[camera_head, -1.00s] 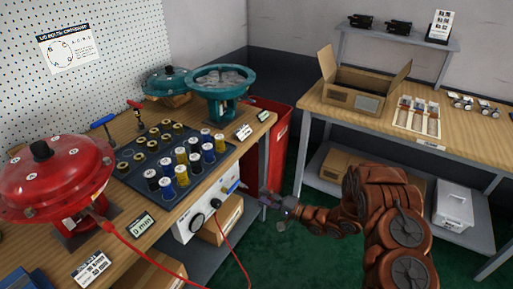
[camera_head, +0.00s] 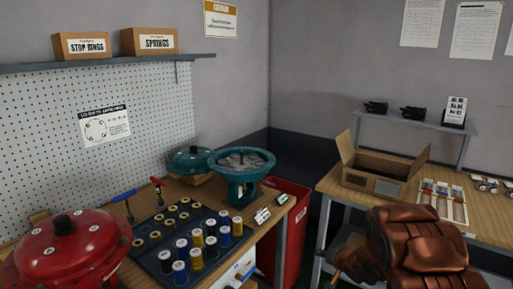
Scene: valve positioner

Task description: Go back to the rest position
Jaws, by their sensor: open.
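My copper-coloured arm shows at the lower right of the head view, in front of the right-hand bench (camera_head: 325,188). Its broad links are close to the camera, and a narrower part reaches left and down toward the bottom edge. My gripper itself does not show; it is below the frame or hidden by the arm. No object is seen held by the arm.
The left bench carries a red domed actuator (camera_head: 68,250), a dark mat with several spools (camera_head: 197,258), and a teal open housing (camera_head: 242,190). A red bin (camera_head: 291,215) stands between the benches. An open cardboard box (camera_head: 373,184) sits on the right bench.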

